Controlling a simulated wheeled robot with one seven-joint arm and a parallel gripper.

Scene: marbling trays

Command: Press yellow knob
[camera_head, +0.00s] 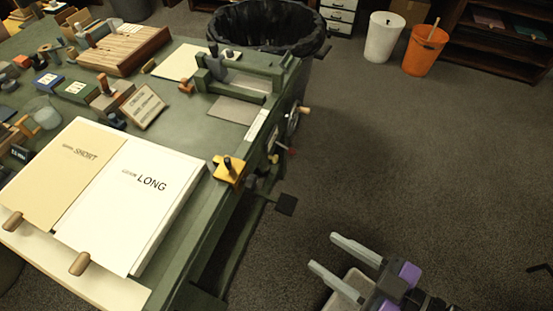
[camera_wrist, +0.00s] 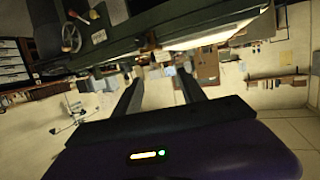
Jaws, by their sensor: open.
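A yellow block (camera_head: 229,170) with a dark knob (camera_head: 228,162) on top sits at the right edge of the green table (camera_head: 215,195). My gripper (camera_head: 325,253) is open and empty. It is over the floor to the right of the table, apart from the yellow block and lower in the head view. In the wrist view, my gripper (camera_wrist: 160,82) shows two parted fingers with nothing between them. The table edge fills the top of that view; I cannot clearly pick out the yellow knob there.
Boards marked SHORT (camera_head: 72,170) and LONG (camera_head: 130,200) lie on the table. A crank wheel (camera_head: 292,122) and a dark pedal (camera_head: 286,204) stick out from its right side. A black bin (camera_head: 268,28), white bin (camera_head: 383,38) and orange bin (camera_head: 424,52) stand behind.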

